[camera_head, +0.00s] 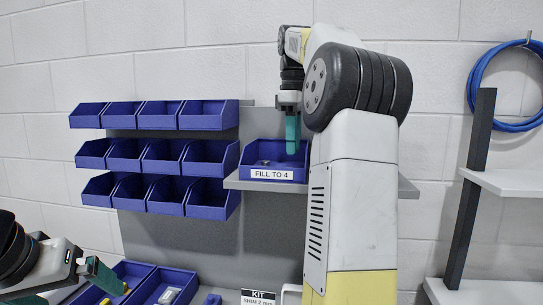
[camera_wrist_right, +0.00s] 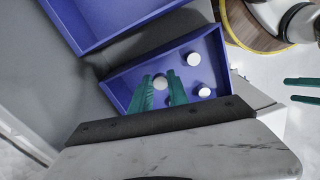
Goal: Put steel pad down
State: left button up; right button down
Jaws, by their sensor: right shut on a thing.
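My right gripper (camera_head: 292,135) reaches down into the blue bin labelled "FILL TO 4" (camera_head: 280,174) on the grey shelf. In the right wrist view its teal fingers (camera_wrist_right: 160,92) are shut on a round steel pad (camera_wrist_right: 160,83), held over or inside the bin; whether the pad touches the bin floor I cannot tell. Two more round pale pads (camera_wrist_right: 193,59) and (camera_wrist_right: 204,92) lie in the bin. My left gripper (camera_head: 103,275) is at the lower left, away from the bin. Its two fingers (camera_wrist_right: 303,90) show apart at the right of the right wrist view, with nothing between them.
Rows of blue bins (camera_head: 155,158) hang on the panel left of the shelf bin. Lower blue bins (camera_head: 165,285) stand near my left gripper, beside a "KIT SHIM 2 mm" label (camera_head: 257,297). A dark post with shelves (camera_head: 470,190) and a blue hose (camera_head: 474,92) are at the right.

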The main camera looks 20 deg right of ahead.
jog(key=shift+f, duration=1.7)
jog(key=c, duration=1.3)
grip_release()
jog(key=shift+f, duration=0.1)
jog(key=shift+r, duration=3.9)
